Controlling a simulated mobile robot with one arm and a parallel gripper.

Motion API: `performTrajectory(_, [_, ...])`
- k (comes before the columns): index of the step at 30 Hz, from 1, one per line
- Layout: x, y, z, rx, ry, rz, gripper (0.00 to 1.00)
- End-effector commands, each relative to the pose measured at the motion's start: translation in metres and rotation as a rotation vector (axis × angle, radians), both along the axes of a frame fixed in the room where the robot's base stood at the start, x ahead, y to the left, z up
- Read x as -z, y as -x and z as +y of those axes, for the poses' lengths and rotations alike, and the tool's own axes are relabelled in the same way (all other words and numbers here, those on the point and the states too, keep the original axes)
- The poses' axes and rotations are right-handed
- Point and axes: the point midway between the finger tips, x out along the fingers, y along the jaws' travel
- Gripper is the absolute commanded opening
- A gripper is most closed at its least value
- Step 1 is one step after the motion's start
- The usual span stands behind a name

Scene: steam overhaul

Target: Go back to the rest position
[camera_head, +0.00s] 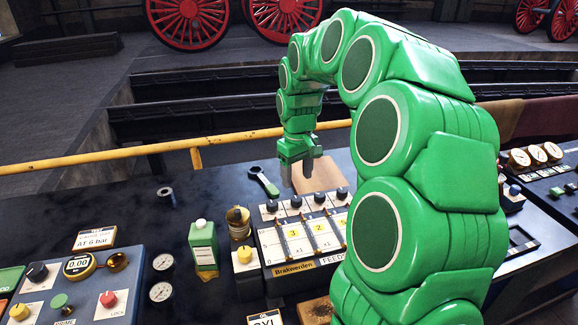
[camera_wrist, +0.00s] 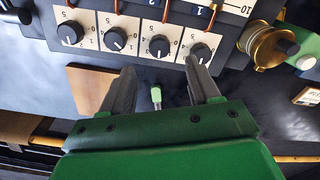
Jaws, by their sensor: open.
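My gripper (camera_head: 301,174) hangs at the end of my green arm, fingers pointing down, above the dark workbench (camera_head: 130,205) just behind the feeder panel (camera_head: 285,246). In the wrist view my gripper (camera_wrist: 165,88) has its two grey fingers apart, with nothing held between them. A small green-tipped piece (camera_wrist: 156,96) shows in the gap, lower down; I cannot tell exactly what it is part of. A row of black knobs (camera_wrist: 116,39) on the panel lies just beyond the fingertips.
A green bottle (camera_head: 203,246) and a brass-topped jar (camera_head: 239,224) stand left of the panel. A wooden board (camera_head: 322,174) lies behind it. A control box (camera_head: 80,285) is at the front left. A yellow rail (camera_head: 200,143) runs along the bench's back edge.

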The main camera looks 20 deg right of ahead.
Motion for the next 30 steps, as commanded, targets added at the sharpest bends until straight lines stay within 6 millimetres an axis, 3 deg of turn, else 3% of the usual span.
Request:
performTrajectory(5, [-0.009, 0.019, 0.008, 0.004, -0.004, 0.003, 0.61])
performTrajectory(8, [-0.016, 0.043, 0.017, 0.009, -0.007, 0.012, 0.61])
performTrajectory(18, [-0.033, 0.130, 0.040, 0.055, -0.007, 0.045, 0.61])
performTrajectory(30, [-0.035, 0.238, 0.052, 0.146, 0.007, 0.088, 0.61])
